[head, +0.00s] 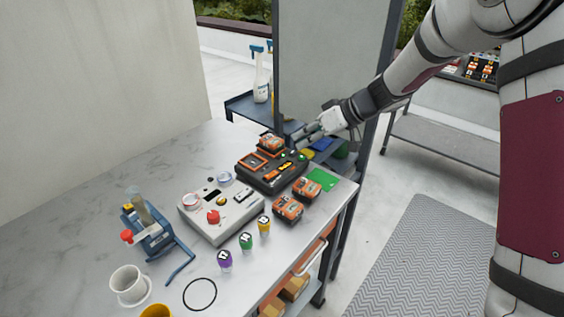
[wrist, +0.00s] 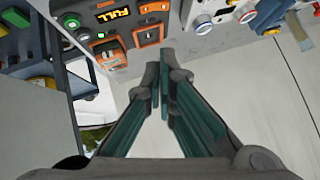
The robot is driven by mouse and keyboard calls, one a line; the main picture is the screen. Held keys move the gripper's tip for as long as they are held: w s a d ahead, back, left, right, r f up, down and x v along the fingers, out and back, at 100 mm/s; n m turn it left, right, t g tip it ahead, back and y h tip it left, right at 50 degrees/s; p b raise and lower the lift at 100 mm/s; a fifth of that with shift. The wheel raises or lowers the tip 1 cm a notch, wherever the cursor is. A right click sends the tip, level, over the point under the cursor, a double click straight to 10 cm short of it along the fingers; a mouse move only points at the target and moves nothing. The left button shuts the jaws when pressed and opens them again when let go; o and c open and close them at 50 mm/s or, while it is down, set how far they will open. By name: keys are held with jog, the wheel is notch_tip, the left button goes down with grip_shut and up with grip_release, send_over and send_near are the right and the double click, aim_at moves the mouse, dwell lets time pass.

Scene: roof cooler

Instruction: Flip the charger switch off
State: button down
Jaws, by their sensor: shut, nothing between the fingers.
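My gripper (head: 299,138) is beside the charger's far right end. In the wrist view my gripper (wrist: 158,68) is shut and empty, its tips just below the right fitting. Contact is unclear.
A white control box (head: 220,212) with a red knob stands next to the charger. Orange battery packs (head: 288,209) and a green mat (head: 322,179) lie in front. A blue stand (head: 165,240) and white cup (head: 128,284) are at left. A grey post and panel (head: 325,70) stand behind.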

dwell(0.3)
jog(key=p, duration=0.1)
send_over(271, 175)
jog(key=d, duration=0.2)
jog(key=f, duration=0.7)
jog(key=shift+w+a, duration=0.15)
jog(key=shift+w, duration=0.2)
jog(key=f, duration=0.1)
jog(key=s+f, duration=0.1)
jog(key=f, duration=0.1)
jog(key=shift+a+p, duration=0.2)
jog(key=shift+p, duration=0.2)
jog(key=shift+f, duration=0.3)
jog(key=shift+s+a+f+b, duration=0.2)
jog(key=shift+a+f+b, duration=0.1)
jog(key=shift+f, duration=0.1)
jog(key=shift+r, duration=0.1)
jog(key=shift+w+d, duration=0.1)
